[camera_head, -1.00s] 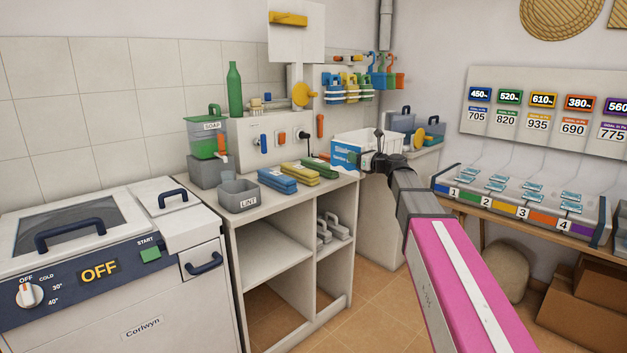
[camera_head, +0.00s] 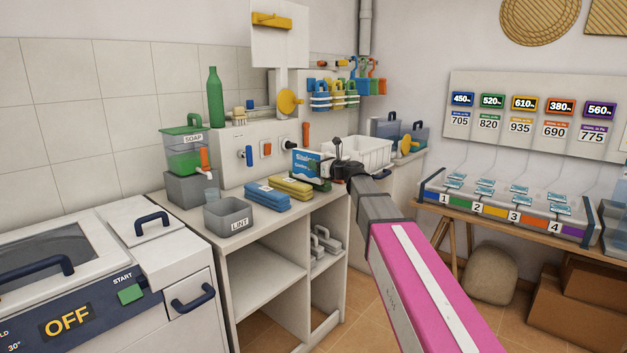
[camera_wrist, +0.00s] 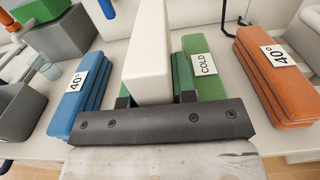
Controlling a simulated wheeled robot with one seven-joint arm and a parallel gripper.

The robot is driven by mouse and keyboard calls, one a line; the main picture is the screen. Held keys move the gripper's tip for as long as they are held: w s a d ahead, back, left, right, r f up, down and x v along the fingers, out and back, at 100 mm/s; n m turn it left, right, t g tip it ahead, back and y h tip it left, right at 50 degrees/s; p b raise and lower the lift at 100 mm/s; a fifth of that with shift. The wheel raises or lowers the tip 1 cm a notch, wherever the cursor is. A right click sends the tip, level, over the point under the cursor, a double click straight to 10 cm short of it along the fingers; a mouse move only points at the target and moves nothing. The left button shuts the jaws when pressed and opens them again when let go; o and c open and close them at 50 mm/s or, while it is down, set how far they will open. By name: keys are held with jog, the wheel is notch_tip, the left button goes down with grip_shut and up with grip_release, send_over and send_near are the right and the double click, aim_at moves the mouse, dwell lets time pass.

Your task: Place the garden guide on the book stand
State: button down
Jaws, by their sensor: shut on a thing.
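The garden guide (camera_head: 306,163) is a book with a blue and white cover and partly readable lettering. My gripper (camera_head: 330,171) is shut on it and holds it above the counter, in front of the white basin. In the wrist view the book's pale edge (camera_wrist: 148,65) stands between my gripper's two dark fingers (camera_wrist: 154,98). A white board with a yellow ledge (camera_head: 272,20) stands on a post with a yellow knob at the back of the counter; it may be the book stand, but I cannot be sure. The book hides part of the counter behind it.
Blue (camera_head: 268,195) and yellow (camera_head: 291,186) folded stacks lie on the counter beside a grey LINT bin (camera_head: 228,215). A green soap dispenser (camera_head: 185,155), a green bottle (camera_head: 215,98) and the white basin (camera_head: 362,153) stand around. A washer (camera_head: 90,290) is at left.

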jog(key=shift+f, duration=2.45)
jog(key=c, duration=0.9)
grip_release()
jog(key=shift+f, duration=0.1)
